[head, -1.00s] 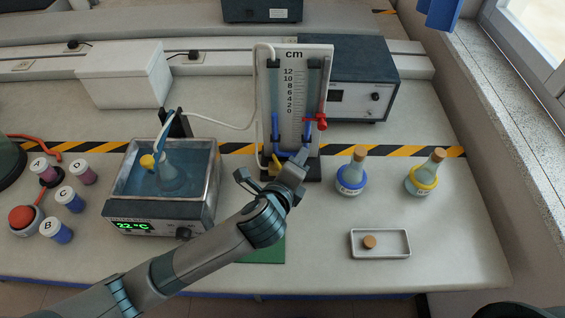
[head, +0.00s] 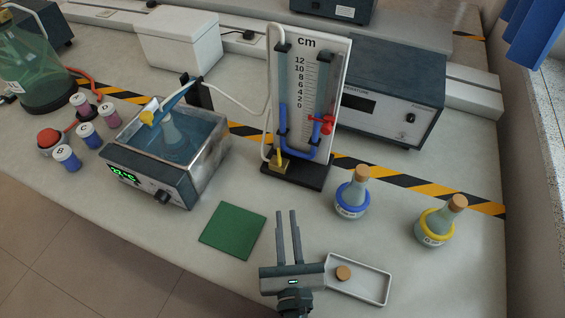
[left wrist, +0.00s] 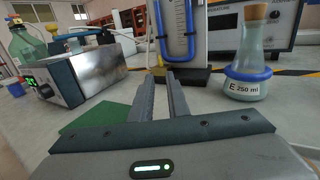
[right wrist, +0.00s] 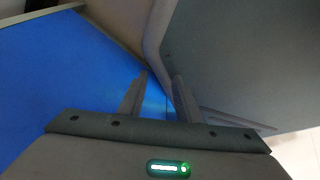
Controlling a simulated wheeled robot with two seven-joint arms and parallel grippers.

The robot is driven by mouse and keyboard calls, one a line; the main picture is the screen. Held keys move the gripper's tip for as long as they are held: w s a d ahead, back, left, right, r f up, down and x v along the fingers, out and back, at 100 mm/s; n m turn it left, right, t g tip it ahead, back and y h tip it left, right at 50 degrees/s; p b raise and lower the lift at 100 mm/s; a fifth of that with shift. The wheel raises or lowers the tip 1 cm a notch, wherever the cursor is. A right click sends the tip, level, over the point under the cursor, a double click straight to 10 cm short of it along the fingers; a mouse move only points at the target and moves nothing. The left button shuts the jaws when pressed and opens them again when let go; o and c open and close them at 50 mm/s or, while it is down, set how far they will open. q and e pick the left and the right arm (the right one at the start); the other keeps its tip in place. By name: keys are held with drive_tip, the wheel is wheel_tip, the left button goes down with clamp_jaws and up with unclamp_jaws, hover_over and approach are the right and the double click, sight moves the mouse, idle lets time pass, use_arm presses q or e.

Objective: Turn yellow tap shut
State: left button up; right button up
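The yellow tap (head: 278,160) sits low at the left foot of the manometer stand (head: 300,171), beside the tubing. Its handle stands roughly upright in the head view. In the left wrist view a small yellow part of the tap (left wrist: 158,61) shows beyond the fingertips. My left gripper (head: 286,212) is apart from the tap, nearer the front of the bench, with a gap between its empty fingers. My right gripper (right wrist: 160,76) shows only in the right wrist view, its fingers apart and empty, near a blue surface.
A red tap (head: 323,124) is on the manometer's right tube. A water bath (head: 180,180) stands left, and a green mat (head: 233,229) lies in front. A blue-ringed flask (head: 352,195), a yellow-ringed flask (head: 437,222) and a white tray (head: 372,283) are right.

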sight(279, 164)
use_arm(q)
drive_tip(key=shift+a, duration=0.15)
use_arm(e)
drive_tip(key=shift+a, duration=0.1)
use_arm(q)
drive_tip(key=shift+w, duration=0.2)
use_arm(e)
drive_tip(key=shift+s, duration=0.15)
